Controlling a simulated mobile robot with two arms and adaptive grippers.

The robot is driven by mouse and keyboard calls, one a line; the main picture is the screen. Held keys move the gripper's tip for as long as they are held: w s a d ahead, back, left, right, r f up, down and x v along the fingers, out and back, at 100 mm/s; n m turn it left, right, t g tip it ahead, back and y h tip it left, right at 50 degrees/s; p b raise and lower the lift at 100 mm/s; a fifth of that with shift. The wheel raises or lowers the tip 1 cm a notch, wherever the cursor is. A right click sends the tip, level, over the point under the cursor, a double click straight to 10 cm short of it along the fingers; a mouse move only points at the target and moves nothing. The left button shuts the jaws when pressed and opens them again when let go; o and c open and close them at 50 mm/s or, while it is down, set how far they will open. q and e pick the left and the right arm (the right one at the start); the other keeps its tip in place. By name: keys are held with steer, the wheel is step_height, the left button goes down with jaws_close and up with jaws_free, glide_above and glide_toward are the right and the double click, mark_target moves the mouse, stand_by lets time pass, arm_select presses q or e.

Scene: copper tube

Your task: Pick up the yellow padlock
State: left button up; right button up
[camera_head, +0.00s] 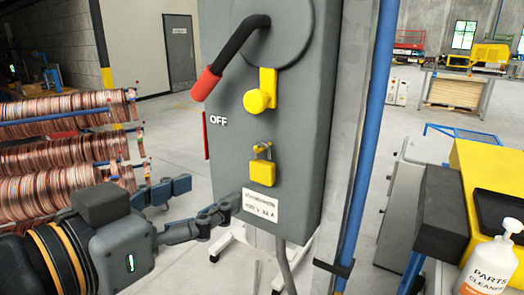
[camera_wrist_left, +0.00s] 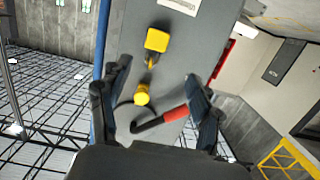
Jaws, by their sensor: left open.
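The yellow padlock (camera_head: 262,175) hangs by its shackle on the front of the grey switch box (camera_head: 228,165), below a yellow knob (camera_head: 258,100) and above a white label. In the left wrist view, which is turned over, the padlock (camera_wrist_left: 157,40) shows just beyond the fingertips. My left gripper (camera_head: 213,193) is open and empty, to the left of the padlock and near the box's lower left side. It also shows in the left wrist view (camera_wrist_left: 158,72), with fingers spread and apart from the padlock. My right gripper is not in view.
A black lever with a red grip (camera_head: 205,84) sticks out above the padlock. A blue pipe (camera_head: 372,130) runs right of the box. Copper tube coils (camera_head: 60,145) lie at left. A parts cleaner bottle (camera_head: 490,265) stands at lower right.

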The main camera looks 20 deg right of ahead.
mark_target(259, 168)
arm_select(q)
steer(key=p+x, duration=0.2)
steer(key=x, duration=0.4)
steer(key=shift+d, duration=0.3)
steer(key=shift+w+d+p, duration=0.2)
steer(key=shift+p, duration=0.1)
steer(key=p+x, duration=0.2)
steer(key=x, duration=0.2)
steer(key=shift+d+r, duration=0.15)
steer(key=shift+d, duration=0.25)
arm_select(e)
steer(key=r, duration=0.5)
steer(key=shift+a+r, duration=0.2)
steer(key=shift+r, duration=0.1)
arm_select(q)
steer(key=c, duration=1.3)
